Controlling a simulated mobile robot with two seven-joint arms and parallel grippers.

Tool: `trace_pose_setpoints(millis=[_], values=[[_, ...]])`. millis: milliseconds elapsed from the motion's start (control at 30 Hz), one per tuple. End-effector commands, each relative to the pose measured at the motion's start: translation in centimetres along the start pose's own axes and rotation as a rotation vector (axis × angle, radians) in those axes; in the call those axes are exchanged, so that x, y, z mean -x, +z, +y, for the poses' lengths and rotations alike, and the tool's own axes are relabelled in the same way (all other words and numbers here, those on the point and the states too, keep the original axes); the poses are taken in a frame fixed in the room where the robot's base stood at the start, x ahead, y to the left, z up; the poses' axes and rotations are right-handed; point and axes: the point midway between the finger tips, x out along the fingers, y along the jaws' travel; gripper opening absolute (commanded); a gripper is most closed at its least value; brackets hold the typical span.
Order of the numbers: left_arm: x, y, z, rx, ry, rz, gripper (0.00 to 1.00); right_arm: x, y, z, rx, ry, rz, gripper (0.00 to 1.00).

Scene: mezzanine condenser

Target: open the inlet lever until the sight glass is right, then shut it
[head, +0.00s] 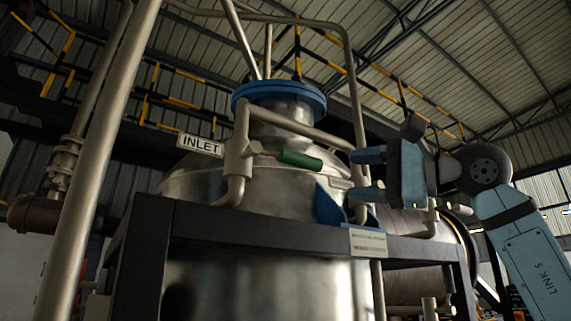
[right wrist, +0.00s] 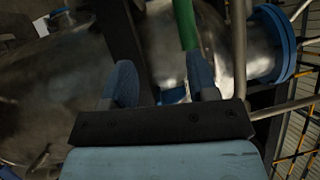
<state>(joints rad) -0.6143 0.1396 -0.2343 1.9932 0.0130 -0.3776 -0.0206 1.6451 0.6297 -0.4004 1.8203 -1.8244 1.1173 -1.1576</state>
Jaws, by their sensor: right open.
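The inlet lever has a green handle (head: 298,160) that points right and slightly down from the valve body (head: 238,158), beside the INLET sign (head: 200,145). My right gripper (head: 356,175) is open and empty, to the right of the handle's free end, with a gap between them in the head view. In the right wrist view the green handle (right wrist: 187,25) shows beyond the fingers of my gripper (right wrist: 163,82), in line with the right-hand finger. I cannot make out a sight glass in either view. My left gripper is not in view.
A steel vessel (head: 265,280) with a blue flange (head: 279,92) stands behind the valve. A dark frame rail (head: 260,228) crosses below the lever. A thick pipe (head: 105,150) rises at left. Blue brackets (head: 330,203) stand below and left of my gripper.

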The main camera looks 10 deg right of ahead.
Motion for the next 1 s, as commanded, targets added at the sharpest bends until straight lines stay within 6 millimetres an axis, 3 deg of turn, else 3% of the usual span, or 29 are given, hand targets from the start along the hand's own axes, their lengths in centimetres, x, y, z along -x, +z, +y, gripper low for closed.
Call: trace_pose_setpoints(millis=[100,267,367,800,1000], values=[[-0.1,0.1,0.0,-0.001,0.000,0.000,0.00,1.7,0.6,-2.5,0.095,-0.021,0.066,0.54],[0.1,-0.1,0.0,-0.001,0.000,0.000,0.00,1.7,0.7,-3.5,0.127,-0.025,0.091,0.54],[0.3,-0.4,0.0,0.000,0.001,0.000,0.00,0.5,0.5,-3.6,0.125,-0.025,0.090,0.54],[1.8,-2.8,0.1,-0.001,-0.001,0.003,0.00,-8.5,-0.2,-3.9,0.120,-0.024,0.086,0.54],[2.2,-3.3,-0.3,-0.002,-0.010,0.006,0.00,-10.9,-0.4,-3.8,0.121,-0.025,0.087,0.54]])
